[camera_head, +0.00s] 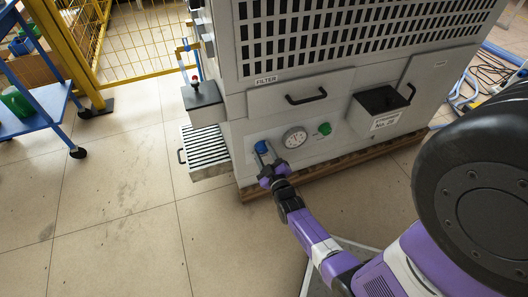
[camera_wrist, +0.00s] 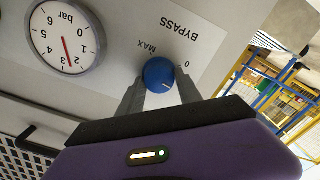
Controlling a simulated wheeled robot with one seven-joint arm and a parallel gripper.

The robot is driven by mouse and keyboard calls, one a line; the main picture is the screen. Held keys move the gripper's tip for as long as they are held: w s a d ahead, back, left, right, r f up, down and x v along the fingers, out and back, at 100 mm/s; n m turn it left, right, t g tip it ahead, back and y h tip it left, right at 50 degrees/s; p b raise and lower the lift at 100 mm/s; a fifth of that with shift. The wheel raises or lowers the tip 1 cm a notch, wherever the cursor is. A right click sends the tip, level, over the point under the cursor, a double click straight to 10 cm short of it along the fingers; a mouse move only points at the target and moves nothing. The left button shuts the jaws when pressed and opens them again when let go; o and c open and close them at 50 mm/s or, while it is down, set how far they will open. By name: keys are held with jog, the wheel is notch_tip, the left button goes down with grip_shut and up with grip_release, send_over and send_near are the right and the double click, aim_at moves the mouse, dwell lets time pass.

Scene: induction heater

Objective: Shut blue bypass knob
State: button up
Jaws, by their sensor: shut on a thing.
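The blue bypass knob (camera_head: 261,147) sits on the lower front panel of the grey machine. The line points roughly toward the 0 side, but I cannot tell the exact angle. My gripper (camera_head: 264,158) is at the panel, with its fingers on either side of the knob. In the wrist view my gripper (camera_wrist: 160,88) is shut on the knob, and the fingertips are partly hidden behind it.
A pressure gauge (camera_head: 295,138) and a green knob (camera_head: 325,128) are right of the blue knob. A filter drawer handle (camera_head: 306,97) is above, and a black bin (camera_head: 382,99) is farther right. A slatted tray (camera_head: 205,146) juts out on the left. The tiled floor (camera_head: 120,190) is open.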

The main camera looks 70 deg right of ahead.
jog(key=n, duration=0.5)
jog(key=shift+f+n, duration=0.1)
jog(key=shift+n, duration=0.2)
jog(key=n, duration=0.4)
jog(key=shift+w+a+f+n, duration=0.1)
jog(key=shift+f+n, duration=0.05)
jog(key=shift+n, duration=0.55)
jog(key=o, duration=1.3)
jog(key=shift+o, duration=0.2)
jog(key=p+v, duration=0.2)
jog(key=v, duration=0.5)
jog(key=shift+s+a, duration=0.25)
jog(key=shift+a, duration=0.05)
